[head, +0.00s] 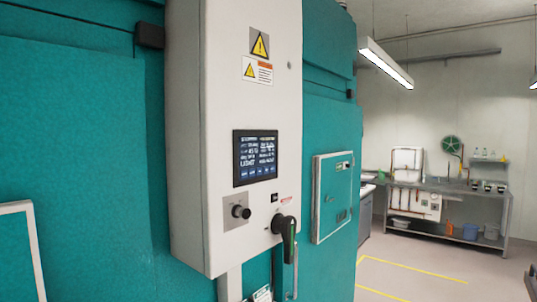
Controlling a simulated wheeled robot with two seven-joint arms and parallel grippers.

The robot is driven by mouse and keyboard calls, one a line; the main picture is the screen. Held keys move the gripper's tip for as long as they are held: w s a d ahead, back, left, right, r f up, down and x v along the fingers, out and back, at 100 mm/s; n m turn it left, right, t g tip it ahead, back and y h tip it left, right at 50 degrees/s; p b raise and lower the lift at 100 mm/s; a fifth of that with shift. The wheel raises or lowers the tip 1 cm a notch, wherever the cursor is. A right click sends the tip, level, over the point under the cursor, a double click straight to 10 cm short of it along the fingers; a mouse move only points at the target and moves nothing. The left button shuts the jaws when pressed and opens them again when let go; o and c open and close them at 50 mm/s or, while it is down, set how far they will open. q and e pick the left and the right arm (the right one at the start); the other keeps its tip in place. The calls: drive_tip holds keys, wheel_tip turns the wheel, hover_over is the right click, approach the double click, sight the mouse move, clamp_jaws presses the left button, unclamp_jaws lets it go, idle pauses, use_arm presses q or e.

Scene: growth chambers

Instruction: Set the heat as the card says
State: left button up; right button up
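A white control box (226,120) stands on the teal chamber wall. It carries a lit dark screen (255,157) with white text too small to read. Below the screen is a round black knob (240,211) on a grey plate. To its right is a larger black rotary handle (288,228), with a small dark switch or label (274,197) above it. A small white label or card (262,293) shows partly at the bottom edge; I cannot read it or tell whether it is the task's card. Neither gripper is in view.
A metal bench (440,187) with a sink area, bottles and buckets stands at the back right. The floor with yellow lines (415,270) looks clear there.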

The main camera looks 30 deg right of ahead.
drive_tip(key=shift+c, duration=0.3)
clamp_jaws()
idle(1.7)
